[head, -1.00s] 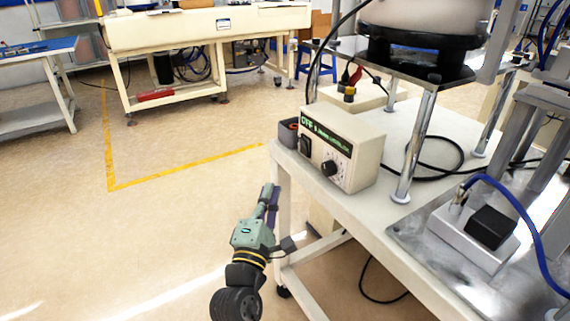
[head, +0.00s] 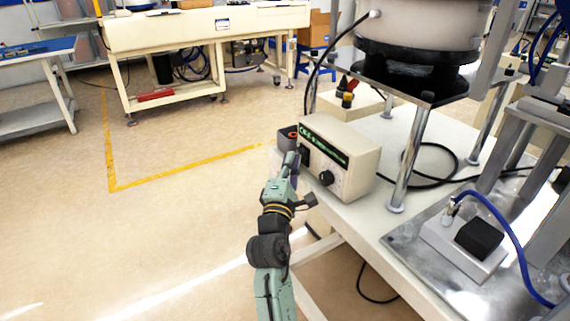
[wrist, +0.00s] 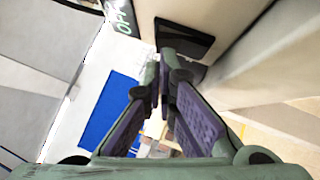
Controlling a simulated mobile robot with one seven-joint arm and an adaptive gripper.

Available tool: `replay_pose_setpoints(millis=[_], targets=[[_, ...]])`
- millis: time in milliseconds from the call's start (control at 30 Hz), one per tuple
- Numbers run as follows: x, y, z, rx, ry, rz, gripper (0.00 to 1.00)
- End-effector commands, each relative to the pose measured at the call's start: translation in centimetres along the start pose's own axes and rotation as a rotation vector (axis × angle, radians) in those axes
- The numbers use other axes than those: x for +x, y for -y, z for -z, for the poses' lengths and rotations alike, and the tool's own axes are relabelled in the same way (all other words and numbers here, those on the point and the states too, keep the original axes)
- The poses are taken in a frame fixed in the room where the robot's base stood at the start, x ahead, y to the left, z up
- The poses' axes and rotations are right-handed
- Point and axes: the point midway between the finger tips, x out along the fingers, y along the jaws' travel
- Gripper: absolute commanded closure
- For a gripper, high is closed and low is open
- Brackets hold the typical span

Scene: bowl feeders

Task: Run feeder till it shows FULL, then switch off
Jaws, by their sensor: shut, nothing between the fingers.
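The feeder's control box (head: 358,165) is cream and stands at the table's front left corner. Its display strip (head: 323,143) has green lettering that seems to read OFF; part of it also shows in the wrist view (wrist: 121,17). A dark knob (head: 326,178) sits low on the panel. A black switch (wrist: 184,38) is just ahead of my fingertips in the wrist view. My gripper (head: 293,158) is shut and empty, at the panel's left side by the switch. I cannot tell if it touches. The feeder bowl (head: 425,22) stands above on a black base.
A small dark bin (head: 287,136) is beside the box, close to my gripper. Metal posts (head: 410,160) carry the feeder plate. A black cable (head: 433,183) lies on the table (head: 365,215). The floor at left (head: 180,225) is open.

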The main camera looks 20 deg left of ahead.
Motion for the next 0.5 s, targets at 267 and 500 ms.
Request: replay_pose_setpoints(millis=[267, 500], targets=[[0.01, -0.04, -0.01, 0.002, 0.0, 0.002, 1.0], [0.65, -0.89, -0.65, 0.048, 0.0, 0.05, 1.0]])
